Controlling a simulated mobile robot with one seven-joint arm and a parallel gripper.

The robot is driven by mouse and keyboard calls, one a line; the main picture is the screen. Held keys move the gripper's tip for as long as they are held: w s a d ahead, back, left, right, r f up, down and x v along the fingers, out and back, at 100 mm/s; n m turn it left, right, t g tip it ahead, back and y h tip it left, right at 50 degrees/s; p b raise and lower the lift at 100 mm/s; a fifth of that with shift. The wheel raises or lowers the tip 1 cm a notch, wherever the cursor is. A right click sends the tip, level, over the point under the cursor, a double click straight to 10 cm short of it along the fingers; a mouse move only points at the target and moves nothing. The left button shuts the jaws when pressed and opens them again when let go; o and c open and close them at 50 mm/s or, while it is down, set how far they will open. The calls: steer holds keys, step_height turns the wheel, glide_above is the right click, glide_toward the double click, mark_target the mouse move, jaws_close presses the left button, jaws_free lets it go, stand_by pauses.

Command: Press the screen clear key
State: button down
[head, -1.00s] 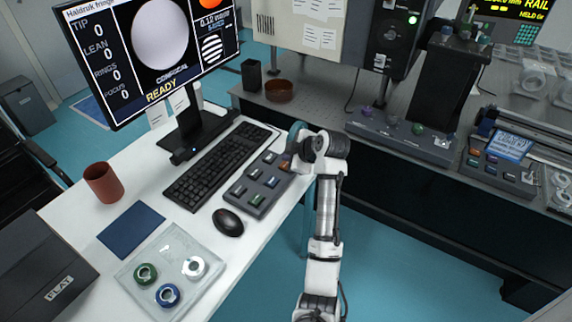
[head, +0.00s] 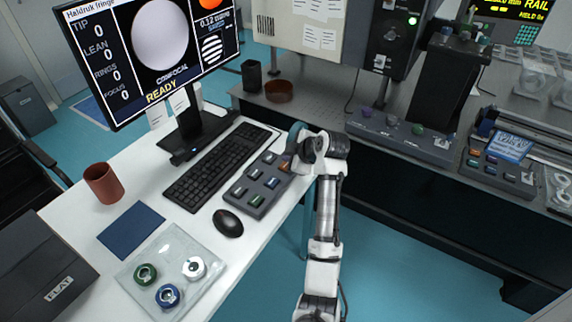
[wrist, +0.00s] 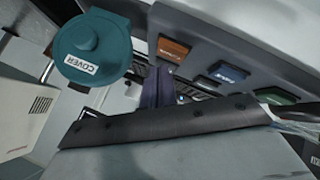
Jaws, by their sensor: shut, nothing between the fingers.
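The grey key box (head: 258,184) lies on the white desk, right of the keyboard. It bears several coloured keys, among them an orange key (head: 284,166), a blue key (head: 272,183) and a green key (head: 257,201). In the wrist view, the orange key (wrist: 174,50), blue key (wrist: 222,73) and green key (wrist: 276,96) show close up. Their labels are too small to read, so I cannot tell which is screen clear. My gripper (wrist: 158,88) is shut and empty, close to the orange key; contact is unclear. In the head view my wrist covers the box's far end.
A teal round piece marked COVER (wrist: 90,48) is close beside my fingers. The keyboard (head: 220,166), mouse (head: 228,222) and monitor (head: 150,50) stand left of the box. A glass tray (head: 172,272) with three rings lies nearer. The monitor reads READY.

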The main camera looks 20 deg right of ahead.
stand_by(0.6)
steer(key=shift+f+b, duration=0.35)
steer(key=shift+f, duration=0.1)
steer(key=shift+f+b, duration=0.35)
steer(key=shift+f, duration=0.1)
stand_by(0.4)
steer(key=shift+r, duration=0.2)
steer(key=shift+r+p, duration=0.5)
steer(key=shift+r, duration=0.2)
steer(key=shift+r, duration=0.1)
steer(key=shift+r+p, duration=1.65)
steer(key=shift+r, duration=0.8)
steer(key=shift+f, duration=0.1)
